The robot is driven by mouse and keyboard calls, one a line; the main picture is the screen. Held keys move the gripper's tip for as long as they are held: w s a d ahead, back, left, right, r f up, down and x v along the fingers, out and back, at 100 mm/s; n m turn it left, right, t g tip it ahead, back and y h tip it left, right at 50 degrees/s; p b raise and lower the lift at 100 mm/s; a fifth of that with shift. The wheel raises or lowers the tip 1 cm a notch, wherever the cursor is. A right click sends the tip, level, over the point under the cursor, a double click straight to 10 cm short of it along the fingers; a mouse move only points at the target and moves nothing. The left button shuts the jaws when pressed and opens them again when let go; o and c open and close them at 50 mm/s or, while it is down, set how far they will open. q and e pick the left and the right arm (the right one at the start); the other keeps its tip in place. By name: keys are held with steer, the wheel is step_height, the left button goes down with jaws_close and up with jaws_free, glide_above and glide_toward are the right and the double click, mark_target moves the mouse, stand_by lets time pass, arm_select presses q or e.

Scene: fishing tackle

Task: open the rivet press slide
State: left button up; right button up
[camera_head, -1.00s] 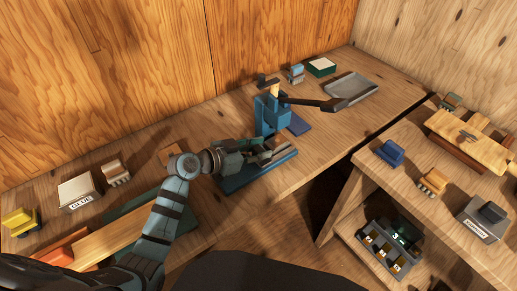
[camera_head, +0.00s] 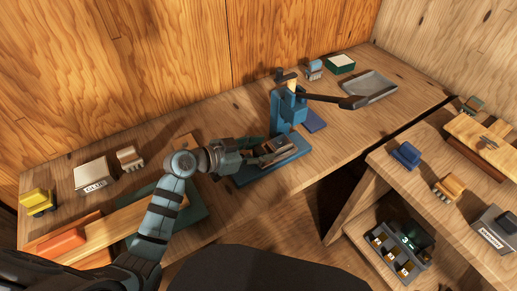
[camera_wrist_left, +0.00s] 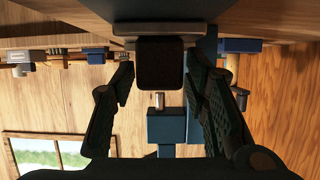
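The blue rivet press (camera_head: 288,108) stands on the bench with its dark lever (camera_head: 325,99) reaching right. Its long blue base (camera_head: 262,172) extends toward the front left. The slide (camera_head: 277,154), with a brownish block on it, lies on the base, partly hidden by my left gripper (camera_head: 258,152). In the left wrist view my left gripper (camera_wrist_left: 160,75) is open, its two fingers on either side of a dark block (camera_wrist_left: 160,62), which looks like the slide's handle. Narrow gaps seem to show beside the block; contact is hard to tell. My right gripper is not in view.
A glue box (camera_head: 91,174), a yellow item (camera_head: 38,202) and a wooden board (camera_head: 110,228) lie left on the bench. A grey tray (camera_head: 370,87) and a green box (camera_head: 341,64) are behind right. A second bench (camera_head: 420,190) stands right, across a gap.

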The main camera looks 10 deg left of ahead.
arm_select(q)
steer(key=shift+s+a, duration=0.15)
steer(key=v, duration=1.2)
